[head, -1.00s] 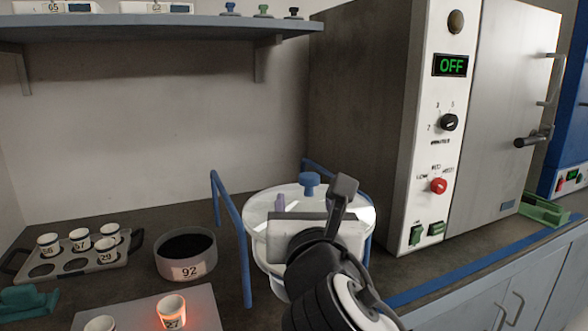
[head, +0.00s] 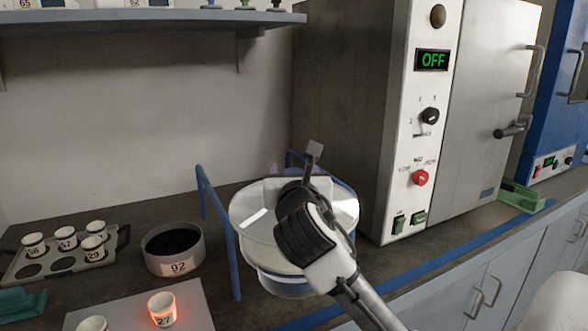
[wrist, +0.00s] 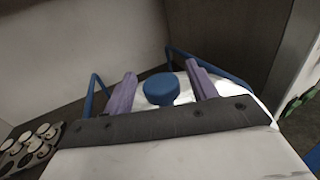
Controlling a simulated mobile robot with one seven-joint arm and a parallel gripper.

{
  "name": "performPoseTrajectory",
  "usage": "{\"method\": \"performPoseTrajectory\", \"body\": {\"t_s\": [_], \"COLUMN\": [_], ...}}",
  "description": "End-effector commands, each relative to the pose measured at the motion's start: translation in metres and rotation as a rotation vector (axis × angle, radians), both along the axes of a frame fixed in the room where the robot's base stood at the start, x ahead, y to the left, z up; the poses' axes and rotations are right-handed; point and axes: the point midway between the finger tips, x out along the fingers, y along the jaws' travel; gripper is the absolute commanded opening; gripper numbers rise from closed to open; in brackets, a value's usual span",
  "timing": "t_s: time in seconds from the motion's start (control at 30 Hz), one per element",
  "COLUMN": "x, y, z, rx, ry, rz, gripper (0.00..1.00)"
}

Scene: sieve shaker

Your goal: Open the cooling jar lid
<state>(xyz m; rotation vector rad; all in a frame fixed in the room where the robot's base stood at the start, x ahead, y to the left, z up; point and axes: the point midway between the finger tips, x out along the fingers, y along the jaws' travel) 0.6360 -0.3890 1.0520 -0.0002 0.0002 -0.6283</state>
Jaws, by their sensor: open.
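The cooling jar (head: 285,285) stands on the counter in the head view, with a pale round lid (head: 250,213) on top. The lid's blue knob (wrist: 161,89) shows in the wrist view between the two purple fingers of my gripper (wrist: 163,88). The fingers are open, one on each side of the knob, with gaps visible. I cannot tell whether the fingertips are level with the knob. In the head view my arm and gripper hide the knob and part of the lid.
Blue rails (head: 222,225) stand beside the jar. The large oven (head: 345,120), its display reading OFF, is close on the right. A dark-filled bowl (head: 174,250), a tray of cups (head: 45,268) and a glowing cup (head: 163,309) are on the left. A shelf (head: 150,23) hangs above.

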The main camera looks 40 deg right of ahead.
Motion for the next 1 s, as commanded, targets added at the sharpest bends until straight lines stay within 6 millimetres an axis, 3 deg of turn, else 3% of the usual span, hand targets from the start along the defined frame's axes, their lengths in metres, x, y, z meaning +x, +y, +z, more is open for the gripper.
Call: {"method": "performPoseTrajectory", "body": {"t_s": [0.33,0.77,0.9,1.0], "x": [0.003,0.003,0.007,0.023], "y": [-0.002,-0.002,-0.003,-0.007], "z": [0.000,0.000,0.000,0.000], "rx": [0.000,0.000,0.000,0.002], "ry": [0.000,0.000,0.000,0.001], "rz": [0.000,0.000,0.001,0.002], "gripper": [0.56,0.00,0.00,0.00]}}
